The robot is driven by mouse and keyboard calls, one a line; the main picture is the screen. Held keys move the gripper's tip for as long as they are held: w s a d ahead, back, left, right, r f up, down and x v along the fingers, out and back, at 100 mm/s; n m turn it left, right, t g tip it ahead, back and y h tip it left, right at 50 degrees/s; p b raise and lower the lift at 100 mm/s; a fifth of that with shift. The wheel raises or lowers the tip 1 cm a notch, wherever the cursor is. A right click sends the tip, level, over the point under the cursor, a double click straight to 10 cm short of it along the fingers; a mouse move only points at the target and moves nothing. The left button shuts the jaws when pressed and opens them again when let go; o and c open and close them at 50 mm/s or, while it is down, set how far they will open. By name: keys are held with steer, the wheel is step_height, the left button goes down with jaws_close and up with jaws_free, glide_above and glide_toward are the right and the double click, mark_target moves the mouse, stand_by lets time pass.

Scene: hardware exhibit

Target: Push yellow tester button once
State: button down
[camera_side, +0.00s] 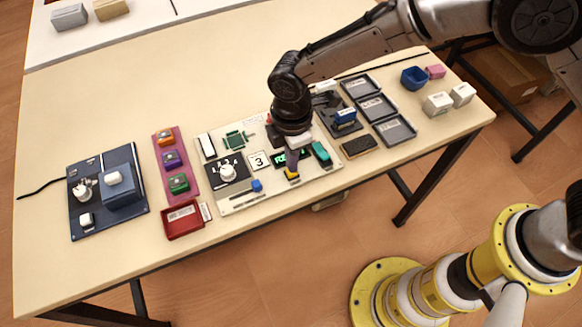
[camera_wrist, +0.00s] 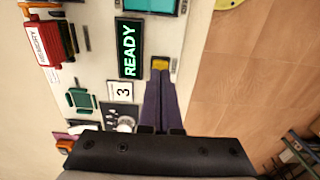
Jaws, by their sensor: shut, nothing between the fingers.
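The yellow button (camera_side: 291,173) sits near the front edge of the pale tester board (camera_side: 240,204). It also shows in the wrist view (camera_wrist: 160,63), just past my fingertips. My gripper (camera_side: 292,166) is shut and empty, pointing down at the button from above. In the wrist view the purple fingers (camera_wrist: 160,75) are side by side, with their tips at the button's near edge. I cannot tell whether they touch it. A green "READY" display (camera_wrist: 129,47) is lit beside the button.
The board also carries a white knob (camera_side: 228,172), a "3" card (camera_side: 259,160), a blue slider (camera_side: 257,186) and a teal block (camera_side: 321,154). A red tray (camera_side: 184,222) and blue panel (camera_side: 82,222) lie left. Dark trays (camera_side: 394,131) lie right. The table's front edge is close.

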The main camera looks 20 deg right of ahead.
steer(key=shift+f, duration=0.85)
stand_by(0.3)
steer(key=shift+r, duration=3.55)
steer(key=shift+m, duration=0.3)
steer(key=s+d+r+m+t, duration=0.2)
steer(key=s+d+r+m, duration=0.3)
steer(key=d, duration=0.6)
steer(key=s+d+r+m+t, duration=0.1)
steer(key=s+d+r+m, duration=0.5)
steer(key=d, duration=0.5)
steer(key=s+d+r+m+t, duration=0.2)
steer(key=s+d+r+m, duration=0.4)
steer(key=s+d, duration=0.3)
steer(key=shift+d+t, duration=0.3)
steer(key=shift+d, duration=0.7)
